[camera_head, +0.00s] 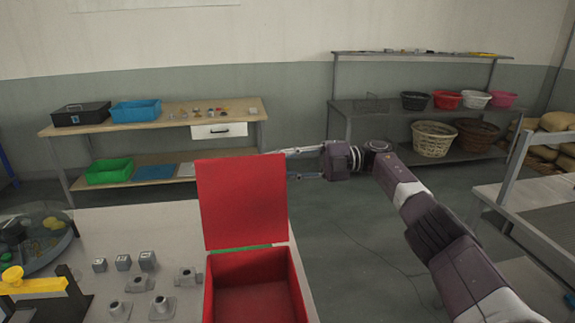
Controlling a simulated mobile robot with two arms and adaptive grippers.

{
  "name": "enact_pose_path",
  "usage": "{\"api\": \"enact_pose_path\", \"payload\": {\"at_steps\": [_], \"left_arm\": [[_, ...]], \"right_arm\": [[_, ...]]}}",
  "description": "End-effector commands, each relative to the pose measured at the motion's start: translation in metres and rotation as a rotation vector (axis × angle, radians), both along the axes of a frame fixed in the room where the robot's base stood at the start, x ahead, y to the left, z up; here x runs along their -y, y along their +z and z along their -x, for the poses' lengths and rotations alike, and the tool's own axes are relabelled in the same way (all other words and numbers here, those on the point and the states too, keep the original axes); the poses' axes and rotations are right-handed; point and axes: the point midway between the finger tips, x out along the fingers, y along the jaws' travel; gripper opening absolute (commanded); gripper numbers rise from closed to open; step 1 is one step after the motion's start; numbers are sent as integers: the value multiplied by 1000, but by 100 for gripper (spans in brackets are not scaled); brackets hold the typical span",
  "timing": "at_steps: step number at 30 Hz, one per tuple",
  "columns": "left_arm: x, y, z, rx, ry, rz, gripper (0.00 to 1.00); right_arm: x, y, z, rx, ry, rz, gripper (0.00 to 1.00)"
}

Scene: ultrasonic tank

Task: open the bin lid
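The red bin (258,271) stands at the front of the light table, and its inside shows from above. Its red lid (242,202) stands raised, near upright, along the bin's back edge. My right gripper (291,164) is behind the lid's right edge, with its two fingers spread apart and pointing left. The lid hides part of the fingertips, so I cannot tell whether they touch it. Nothing shows between the fingers. My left gripper is not in view.
Several grey metal parts (146,261) stand on the table left of the bin. A glass bowl (43,232) and a yellow-and-black device (32,284) are at the far left. Shelves with trays and baskets (434,138) line the back wall. Open floor lies right of the bin.

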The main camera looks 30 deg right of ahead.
Motion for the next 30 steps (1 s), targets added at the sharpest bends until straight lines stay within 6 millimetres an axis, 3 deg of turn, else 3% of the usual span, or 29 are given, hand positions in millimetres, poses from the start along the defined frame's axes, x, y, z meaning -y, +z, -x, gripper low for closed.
{"api": "enact_pose_path", "payload": {"at_steps": [1,9,30], "left_arm": [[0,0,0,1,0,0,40],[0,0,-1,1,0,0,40],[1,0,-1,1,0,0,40]], "right_arm": [[9,1,2,-1,-3,-1,26],[26,1,7,0,0,-1,26],[29,0,9,0,0,0,26]]}}
